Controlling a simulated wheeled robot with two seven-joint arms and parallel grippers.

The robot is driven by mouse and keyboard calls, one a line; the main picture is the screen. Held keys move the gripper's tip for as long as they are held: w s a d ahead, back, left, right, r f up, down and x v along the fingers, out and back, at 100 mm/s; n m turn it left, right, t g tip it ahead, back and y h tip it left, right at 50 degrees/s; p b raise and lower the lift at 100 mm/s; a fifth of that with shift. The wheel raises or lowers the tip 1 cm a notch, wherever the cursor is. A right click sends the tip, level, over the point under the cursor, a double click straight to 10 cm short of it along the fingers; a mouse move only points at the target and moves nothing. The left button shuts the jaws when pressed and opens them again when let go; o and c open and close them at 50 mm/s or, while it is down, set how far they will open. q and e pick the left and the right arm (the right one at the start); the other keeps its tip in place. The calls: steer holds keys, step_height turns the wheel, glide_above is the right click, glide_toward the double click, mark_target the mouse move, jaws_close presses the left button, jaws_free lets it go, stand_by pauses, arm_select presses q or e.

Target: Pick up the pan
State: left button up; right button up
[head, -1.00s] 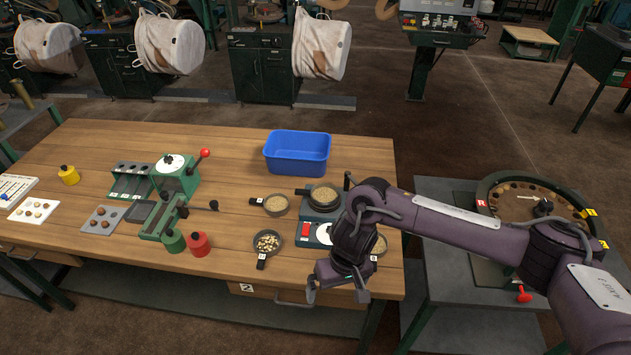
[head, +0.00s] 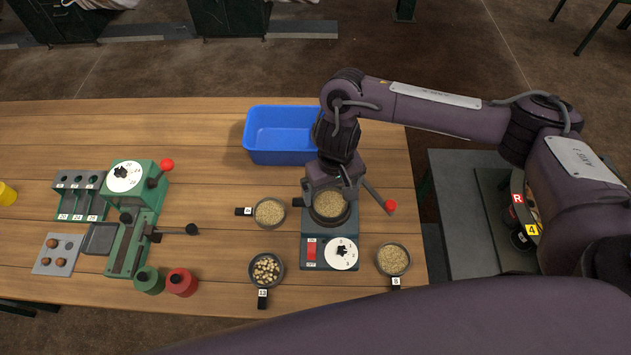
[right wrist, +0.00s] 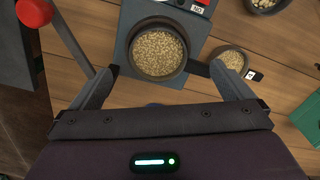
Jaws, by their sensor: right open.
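A dark round pan (head: 330,205) full of pale grain sits on a grey device with a red switch and a white dial. Its short dark handle (head: 298,202) points left in the head view. My right gripper (head: 332,188) is over the far side of this pan, pointing down. In the right wrist view the pan (right wrist: 158,52) lies ahead between the open fingers of the gripper (right wrist: 165,68), with nothing held. The right-hand finger appears close to the handle (right wrist: 198,68); I cannot tell whether they touch. My left gripper is out of view.
Other pans stand on the wooden table: grain pans (head: 270,212) (head: 393,259) and one of larger pieces (head: 266,270). A lever with a red knob (head: 390,206) rises beside the device. A blue bin (head: 282,135) stands behind; a green machine (head: 135,215) is left.

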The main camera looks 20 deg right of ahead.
mark_target(331, 209)
steer(key=f, duration=0.1)
steer(key=f+b, duration=0.1)
steer(key=f, duration=0.1)
steer(key=shift+s+d+f, duration=0.1)
steer(key=shift+s+f, duration=0.2)
steer(key=shift+f, duration=0.05)
steer(key=f, duration=0.2)
steer(key=w+f, duration=0.1)
steer(key=f, duration=0.1)
steer(key=shift+d, duration=0.1)
steer(key=shift+r, duration=0.1)
steer(key=shift+c, duration=0.3)
steer(key=c, duration=1)
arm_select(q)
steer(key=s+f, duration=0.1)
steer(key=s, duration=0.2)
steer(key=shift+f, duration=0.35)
arm_select(e)
steer(key=shift+c, duration=0.2)
steer(key=shift+r, duration=0.15)
